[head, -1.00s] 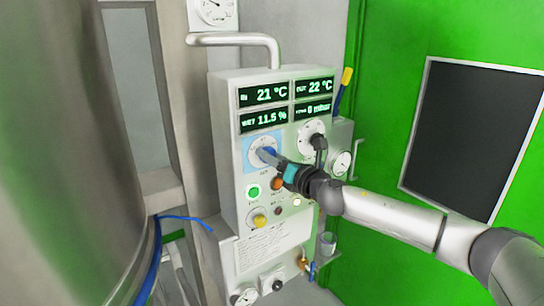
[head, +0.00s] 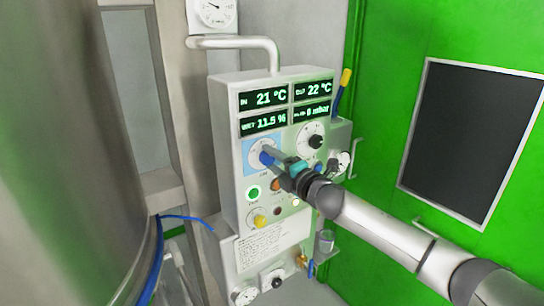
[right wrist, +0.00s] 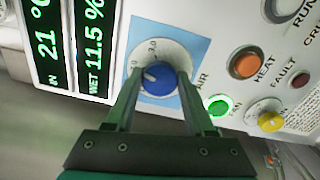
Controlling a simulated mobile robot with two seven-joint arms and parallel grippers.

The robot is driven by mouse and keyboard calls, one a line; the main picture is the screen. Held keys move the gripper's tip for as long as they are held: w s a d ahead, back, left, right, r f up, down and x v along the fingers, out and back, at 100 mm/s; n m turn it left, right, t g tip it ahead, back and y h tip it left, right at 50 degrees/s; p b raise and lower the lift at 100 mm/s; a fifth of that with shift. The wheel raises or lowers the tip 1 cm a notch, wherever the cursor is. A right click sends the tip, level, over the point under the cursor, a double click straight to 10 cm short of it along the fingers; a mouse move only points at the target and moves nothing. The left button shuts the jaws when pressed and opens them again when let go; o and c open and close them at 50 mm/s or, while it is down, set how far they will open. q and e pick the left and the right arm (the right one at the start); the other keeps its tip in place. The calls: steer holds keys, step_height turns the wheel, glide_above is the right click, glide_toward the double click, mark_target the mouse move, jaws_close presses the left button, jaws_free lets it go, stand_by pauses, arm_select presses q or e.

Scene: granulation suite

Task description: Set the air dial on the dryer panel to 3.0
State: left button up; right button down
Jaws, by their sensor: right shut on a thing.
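The air dial (head: 263,153) is a round white dial with a blue knob on a light blue patch of the dryer panel (head: 226,130). My right gripper (head: 268,156) reaches it from the right and is shut on the blue knob. In the right wrist view the blue knob (right wrist: 158,82) sits between the two fingers of my right gripper (right wrist: 158,77). A white mark on the knob points to the upper left there, towards small scale numbers that are hard to read. The fingers hide part of the scale. My left gripper is not in view.
Displays (head: 264,97) above the dial read 21 °C, 22 °C, 11.5 % and 0 mbar. Near the dial are a green button (right wrist: 219,106), an orange button (right wrist: 245,63), a yellow knob (right wrist: 270,121) and a black-knobbed dial (head: 312,139). A large steel vessel (head: 65,150) stands at left.

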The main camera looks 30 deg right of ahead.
steer(key=m+p, duration=0.2)
steer(key=m, duration=0.2)
steer(key=shift+m, duration=0.3)
steer(key=shift+m+p, duration=0.75)
steer(key=shift+m, duration=1.15)
steer(key=shift+c, duration=1.3)
jaws_free()
steer(key=shift+f, duration=0.1)
steer(key=shift+s+d+f, duration=0.1)
steer(key=shift+s, duration=0.5)
steer(key=s+d+b, duration=0.2)
steer(key=s, duration=1.2)
